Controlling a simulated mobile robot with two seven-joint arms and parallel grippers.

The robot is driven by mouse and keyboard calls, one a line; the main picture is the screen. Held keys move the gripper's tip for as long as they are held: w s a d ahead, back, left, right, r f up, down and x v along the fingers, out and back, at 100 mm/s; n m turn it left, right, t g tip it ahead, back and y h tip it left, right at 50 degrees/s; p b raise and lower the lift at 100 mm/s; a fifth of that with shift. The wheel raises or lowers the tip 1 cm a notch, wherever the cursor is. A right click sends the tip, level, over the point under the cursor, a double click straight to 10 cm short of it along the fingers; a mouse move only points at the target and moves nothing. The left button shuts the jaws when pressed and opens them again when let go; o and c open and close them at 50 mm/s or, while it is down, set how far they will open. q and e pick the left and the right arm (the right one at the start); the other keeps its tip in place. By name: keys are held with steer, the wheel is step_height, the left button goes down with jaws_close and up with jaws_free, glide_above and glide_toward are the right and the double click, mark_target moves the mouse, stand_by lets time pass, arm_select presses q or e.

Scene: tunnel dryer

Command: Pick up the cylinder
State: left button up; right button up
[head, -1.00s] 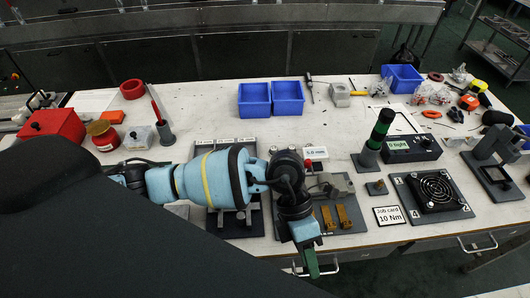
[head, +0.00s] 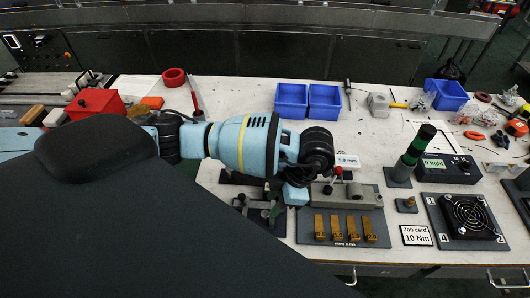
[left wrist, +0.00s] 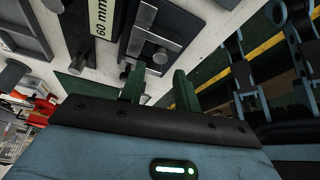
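In the left wrist view my left gripper (left wrist: 158,84) has two green fingers standing apart with nothing between them. Just beyond them is a dark plate with a grey metal T-shaped piece (left wrist: 155,40). To the left, a short grey cylinder (left wrist: 77,62) stands near a "60 mm" label (left wrist: 101,15); another grey cylinder (left wrist: 14,74) is farther left. I cannot tell which is the task's cylinder. In the head view my left arm covers much of the dark fixture plates (head: 267,216), and its fingers are hidden below the wrist. My right gripper is not seen.
A black tower with green bands (head: 418,147), a job card (head: 416,235) and a fan (head: 467,215) are at right.

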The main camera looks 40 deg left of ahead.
mark_target(266, 213)
arm_select(q)
steer(key=shift+x, duration=2.6)
jaws_close()
